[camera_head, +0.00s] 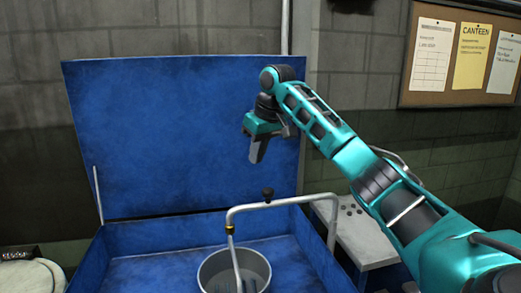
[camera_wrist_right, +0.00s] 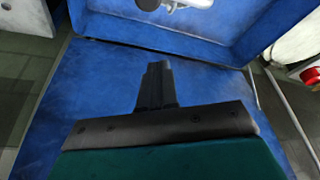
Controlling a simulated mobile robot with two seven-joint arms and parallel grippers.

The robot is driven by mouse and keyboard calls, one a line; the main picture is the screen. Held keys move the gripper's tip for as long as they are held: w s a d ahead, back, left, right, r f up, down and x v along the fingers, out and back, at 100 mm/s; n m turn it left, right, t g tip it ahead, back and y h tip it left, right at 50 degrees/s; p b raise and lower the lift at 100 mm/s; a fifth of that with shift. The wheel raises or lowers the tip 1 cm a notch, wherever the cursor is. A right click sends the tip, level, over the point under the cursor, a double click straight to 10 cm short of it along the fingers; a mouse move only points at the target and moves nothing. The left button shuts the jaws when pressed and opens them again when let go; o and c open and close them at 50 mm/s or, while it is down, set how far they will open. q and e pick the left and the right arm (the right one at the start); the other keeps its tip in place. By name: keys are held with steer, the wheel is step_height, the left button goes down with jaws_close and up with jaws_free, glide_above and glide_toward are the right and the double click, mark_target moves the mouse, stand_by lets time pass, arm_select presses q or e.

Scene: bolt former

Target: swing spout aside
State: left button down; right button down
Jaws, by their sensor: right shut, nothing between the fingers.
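The spout (camera_head: 285,201) is a pale bent pipe with a black knob (camera_head: 267,194) on top and a brass collar (camera_head: 230,229) at its left bend. Its down-pipe reaches into a grey bucket (camera_head: 207,270) standing in the blue tray. My right gripper (camera_head: 256,158) is shut and empty, pointing down in front of the raised blue lid. It is above the knob and a little left of it, clearly apart from the spout. In the right wrist view its closed fingers (camera_wrist_right: 158,70) show against blue metal. My left gripper is not in view.
The raised blue lid (camera_head: 150,140) stands behind the blue tray (camera_head: 165,232), with a thin pale stay (camera_head: 98,195) at its left. A pale bench (camera_head: 362,240) with several small dark pieces is at right. A red button (camera_wrist_right: 312,74) shows in the right wrist view.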

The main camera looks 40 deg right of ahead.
step_height(320, 180, down, 6)
steer(key=s, duration=0.2)
steer(key=shift+f, duration=0.15)
stand_by(0.6)
